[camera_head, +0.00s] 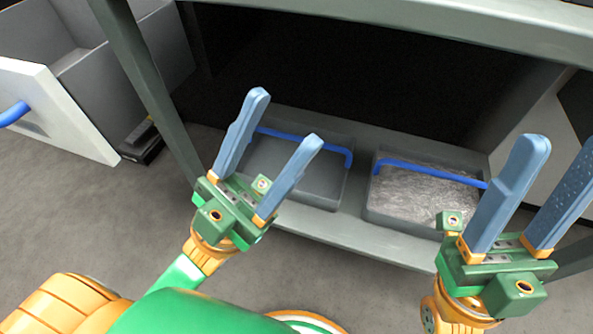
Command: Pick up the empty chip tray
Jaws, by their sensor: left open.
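The empty chip tray (327,188) is a dark grey open box with a blue bar handle (335,149) along its far side. It sits on the left of a low grey shelf, and its inside looks bare. My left gripper (285,120) is open, its blue fingers pointing up the picture and overlapping the tray's left part. I cannot tell how far above the tray they are. Nothing is between the fingers, and they hide part of the tray. My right gripper (563,146) is open and empty at the right edge, its right finger partly cut off.
A second tray (369,204), full of silvery shavings and with a blue handle, sits right of the empty one with a narrow gap. A grey frame's upper beam (420,22) and left post (150,85) surround the opening. An open drawer (62,103) stands left.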

